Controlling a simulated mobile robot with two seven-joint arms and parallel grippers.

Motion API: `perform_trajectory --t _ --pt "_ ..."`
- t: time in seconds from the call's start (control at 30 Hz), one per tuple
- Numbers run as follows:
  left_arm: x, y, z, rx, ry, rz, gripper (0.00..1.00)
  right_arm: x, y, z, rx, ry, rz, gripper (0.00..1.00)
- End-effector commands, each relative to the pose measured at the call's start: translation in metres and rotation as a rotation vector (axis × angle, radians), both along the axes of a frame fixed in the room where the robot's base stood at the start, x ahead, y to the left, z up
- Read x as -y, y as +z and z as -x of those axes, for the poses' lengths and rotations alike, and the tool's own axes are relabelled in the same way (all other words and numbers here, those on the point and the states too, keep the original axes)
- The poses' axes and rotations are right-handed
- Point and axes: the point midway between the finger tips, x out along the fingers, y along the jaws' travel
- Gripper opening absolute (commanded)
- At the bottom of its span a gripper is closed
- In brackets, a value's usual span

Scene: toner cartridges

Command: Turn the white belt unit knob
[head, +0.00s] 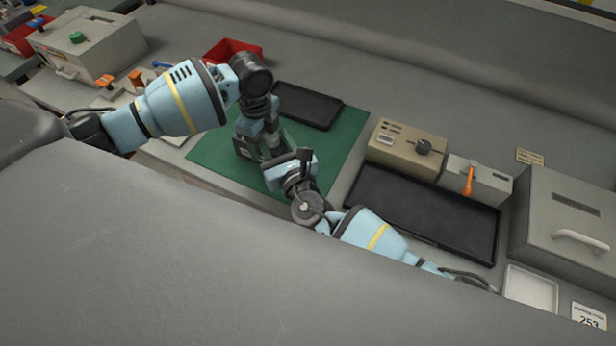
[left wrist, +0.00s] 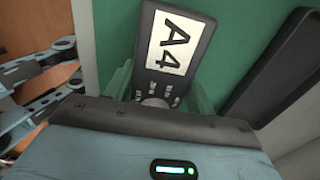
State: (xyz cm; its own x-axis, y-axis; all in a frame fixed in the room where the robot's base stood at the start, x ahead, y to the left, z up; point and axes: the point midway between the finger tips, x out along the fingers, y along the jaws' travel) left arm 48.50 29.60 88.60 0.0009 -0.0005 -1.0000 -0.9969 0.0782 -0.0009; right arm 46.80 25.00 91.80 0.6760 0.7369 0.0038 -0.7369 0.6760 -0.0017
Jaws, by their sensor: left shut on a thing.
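A dark grey block with a white "A4" label (left wrist: 176,40) lies ahead of my left gripper in the left wrist view. A pale round part (left wrist: 155,101), perhaps the white knob, shows at its near end, partly hidden by my gripper body. My left gripper (head: 246,146) points down over the green mat and is shut on the block, with greenish finger-like parts along both its sides. My right gripper (head: 271,147) is close beside it. In the left wrist view its two fingers (left wrist: 75,65) look apart and empty, left of the block.
The green mat (head: 215,155) lies under both grippers, with a black tray (head: 308,105) at its far edge. To the right are a beige box with a dark knob (head: 405,148), a box with an orange lever (head: 480,178) and a large black tray (head: 420,215). A red bin (head: 235,48) stands behind.

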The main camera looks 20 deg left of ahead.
Motion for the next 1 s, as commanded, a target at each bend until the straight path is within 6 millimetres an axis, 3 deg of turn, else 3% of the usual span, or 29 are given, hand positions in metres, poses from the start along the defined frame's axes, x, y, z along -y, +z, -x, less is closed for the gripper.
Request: perform_trajectory --t 0.4,1.0 --pt "0.0 0.001 0.0 0.002 0.0 0.0 0.17 0.004 0.0 -0.004 0.001 0.167 0.008 0.4" --pt "0.0 0.001 0.0 0.001 -0.001 0.0 0.17 0.073 -0.001 0.043 -0.006 0.163 0.003 0.4"
